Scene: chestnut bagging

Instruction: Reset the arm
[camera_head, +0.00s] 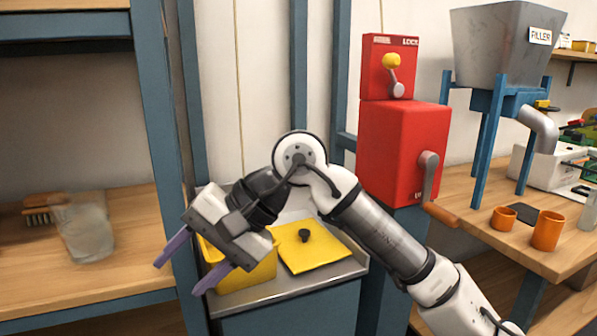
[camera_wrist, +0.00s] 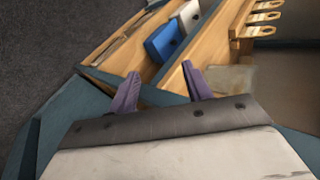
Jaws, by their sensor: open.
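My gripper (camera_head: 182,269) hangs left of centre in the head view, in front of a yellow bin. Its two purple fingers are spread apart with nothing between them. In the wrist view the open fingers (camera_wrist: 161,88) point toward a wooden shelf. My arm reaches in from the lower right of the head view and bends at the wrist joint.
The yellow bin (camera_head: 245,277) and yellow lid (camera_head: 312,248) sit on a metal-topped stand. A red crank box (camera_head: 400,150), filler hopper (camera_head: 500,45) and orange cups (camera_head: 547,231) are right.

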